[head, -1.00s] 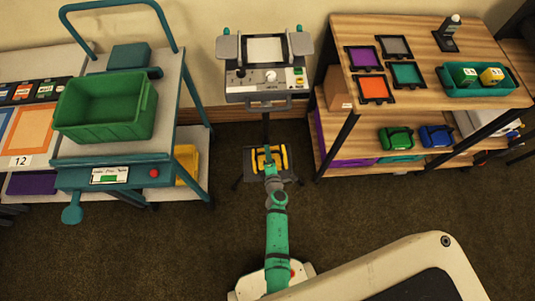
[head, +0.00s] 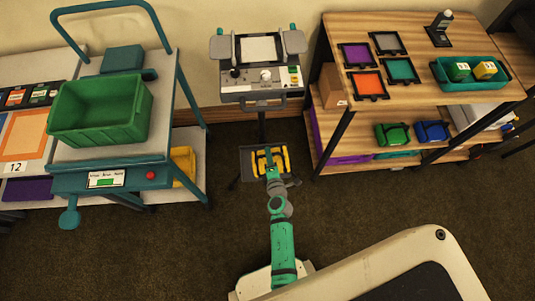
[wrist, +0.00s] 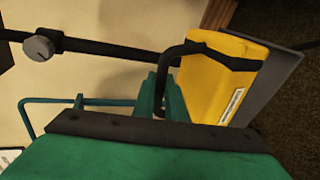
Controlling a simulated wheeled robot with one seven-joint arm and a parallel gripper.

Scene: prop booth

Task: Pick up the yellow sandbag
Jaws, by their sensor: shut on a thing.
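The yellow sandbag (head: 284,160) is low down at the grey base plate (head: 246,160) of the stand, partly hidden by my arm in the head view. In the wrist view the sandbag (wrist: 222,82) is large, with a dark strap-like handle and a white label. My gripper (head: 269,158) reaches down over the sandbag's middle. In the wrist view its teal fingers (wrist: 163,97) are together at the dark handle (wrist: 185,50), shut on it. The grey plate shows close behind the sandbag; I cannot tell whether the two touch.
The stand's control box (head: 262,84) is above the sandbag, and its dark pole shows in the wrist view (wrist: 110,47). A teal cart (head: 110,178) with a green bin (head: 100,135) is left. A wooden shelf (head: 410,92) is right. Carpet between them is open.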

